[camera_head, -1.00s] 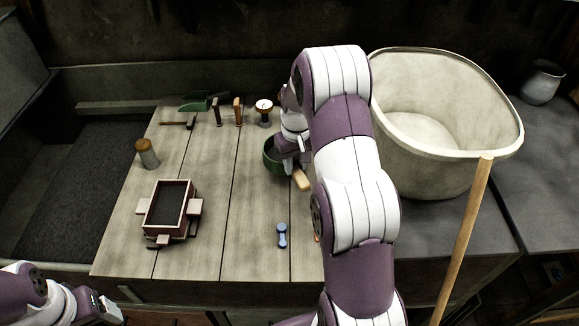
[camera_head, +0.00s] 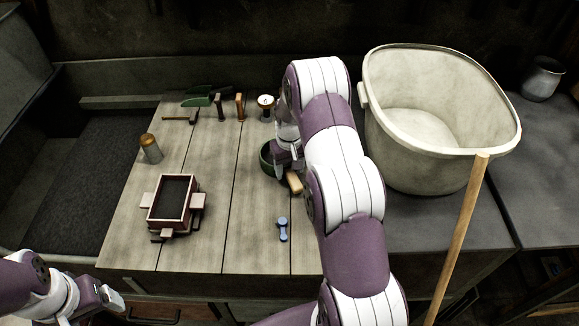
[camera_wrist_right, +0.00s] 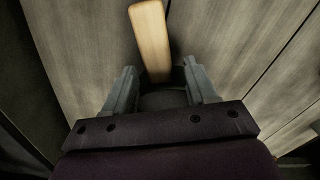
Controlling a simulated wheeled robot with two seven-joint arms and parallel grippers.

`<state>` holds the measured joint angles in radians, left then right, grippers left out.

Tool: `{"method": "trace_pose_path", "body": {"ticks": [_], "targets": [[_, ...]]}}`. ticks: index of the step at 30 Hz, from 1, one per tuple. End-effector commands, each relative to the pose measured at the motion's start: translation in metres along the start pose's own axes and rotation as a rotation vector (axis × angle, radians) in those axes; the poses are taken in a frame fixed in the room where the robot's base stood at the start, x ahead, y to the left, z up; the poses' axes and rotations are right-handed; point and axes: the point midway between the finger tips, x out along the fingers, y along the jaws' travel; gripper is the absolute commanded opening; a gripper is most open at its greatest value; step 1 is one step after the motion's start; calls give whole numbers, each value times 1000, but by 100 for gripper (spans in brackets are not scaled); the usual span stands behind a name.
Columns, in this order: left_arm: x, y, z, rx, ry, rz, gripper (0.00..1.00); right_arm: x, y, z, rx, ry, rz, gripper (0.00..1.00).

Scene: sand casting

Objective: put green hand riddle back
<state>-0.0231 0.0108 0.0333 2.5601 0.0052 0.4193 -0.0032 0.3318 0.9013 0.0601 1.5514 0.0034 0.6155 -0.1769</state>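The green hand riddle (camera_head: 266,158) is a round dark green bowl at the right part of the wooden table top, partly hidden by my right arm. Its light wooden handle (camera_head: 295,183) points toward the front. My right gripper (camera_head: 287,168) is at the handle side of the riddle. The riddle bowl is not visible there. My left gripper (camera_head: 112,298) is at the lower left, off the table; its fingers are too small to judge.
A red moulding flask (camera_head: 152,216), a blue tool (camera_head: 282,229), a capped cylinder (camera_head: 151,148) and several hand tools at the back lie on the table (camera_head: 235,245). A large pale bucket (camera_head: 385,165) stands right of my arm. The table's middle is clear.

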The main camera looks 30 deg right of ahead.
Motion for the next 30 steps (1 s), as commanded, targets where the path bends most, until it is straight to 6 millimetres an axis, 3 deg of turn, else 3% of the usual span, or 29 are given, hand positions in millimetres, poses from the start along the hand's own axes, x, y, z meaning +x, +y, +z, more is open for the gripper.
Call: {"method": "trace_pose_path", "body": {"ticks": [8, 18, 23, 26, 29, 30], "targets": [[1, 0, 0, 0, 0, 0, 80, -9, 0, -1, 0, 3, 1, 57], [23, 0, 3, 0, 0, 0, 80, -93, 0, -1, 0, 4, 1, 57], [25, 0, 3, 0, 0, 0, 80, -118, 0, 0, -1, 2, 0, 57], [25, 0, 3, 0, 0, 0, 80, -127, -20, 17, -23, 9, 1, 57], [24, 0, 3, 0, 0, 0, 80, -132, -64, 66, -71, 34, 0, 57], [24, 0, 3, 0, 0, 0, 80, -132, -81, 92, -94, 48, -1, 57]]}}
